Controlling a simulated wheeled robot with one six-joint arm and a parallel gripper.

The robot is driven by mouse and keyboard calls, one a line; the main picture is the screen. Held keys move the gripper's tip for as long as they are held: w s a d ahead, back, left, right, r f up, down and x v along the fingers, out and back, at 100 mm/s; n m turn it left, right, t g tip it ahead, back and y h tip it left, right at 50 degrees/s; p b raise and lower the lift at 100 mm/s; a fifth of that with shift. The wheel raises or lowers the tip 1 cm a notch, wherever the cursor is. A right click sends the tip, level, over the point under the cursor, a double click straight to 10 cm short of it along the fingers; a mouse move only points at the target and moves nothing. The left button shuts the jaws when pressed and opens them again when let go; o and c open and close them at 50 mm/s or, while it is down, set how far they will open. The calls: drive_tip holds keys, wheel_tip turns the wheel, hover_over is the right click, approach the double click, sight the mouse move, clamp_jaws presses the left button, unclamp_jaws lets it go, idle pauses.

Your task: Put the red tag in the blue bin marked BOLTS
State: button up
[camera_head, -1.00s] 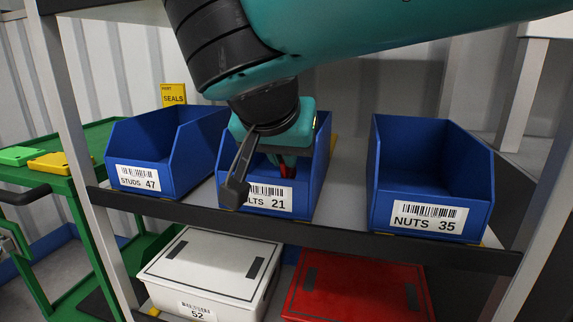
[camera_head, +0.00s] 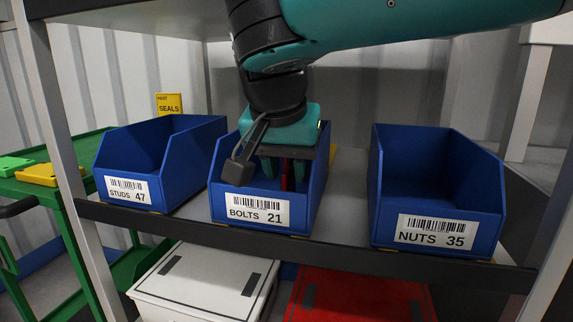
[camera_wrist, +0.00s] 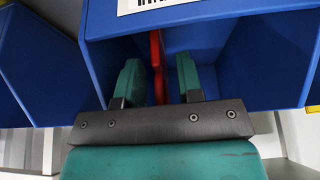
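The blue bin marked BOLTS 21 (camera_head: 228,200) is in the middle of the shelf in the head view; its blue wall fills much of the wrist view (camera_wrist: 225,30). My gripper (camera_head: 285,178) points down into this bin, its teal fingers apart. The red tag (camera_head: 285,176) is upright between the fingers, within the bin's opening. In the wrist view the tag (camera_wrist: 157,70) has a visible gap to the right finger and a narrower one to the left finger. The tag's lower part is hidden, so I cannot tell whether it touches the bin floor.
The STUDS 47 bin (camera_head: 140,165) is to the left and the NUTS 35 bin (camera_head: 435,205) to the right, both looking empty. A yellow SEALS sign (camera_head: 169,104) stands behind. A white box (camera_head: 200,285) and a red box (camera_head: 355,295) are below. A green cart is at left.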

drive_tip(key=shift+p+v, duration=0.8)
drive_tip(key=shift+v, duration=0.35)
drive_tip(key=s+a, duration=0.4)
drive_tip(key=s, duration=0.7)
drive_tip(key=shift+f, duration=0.35)
drive_tip(key=shift+w, duration=0.1)
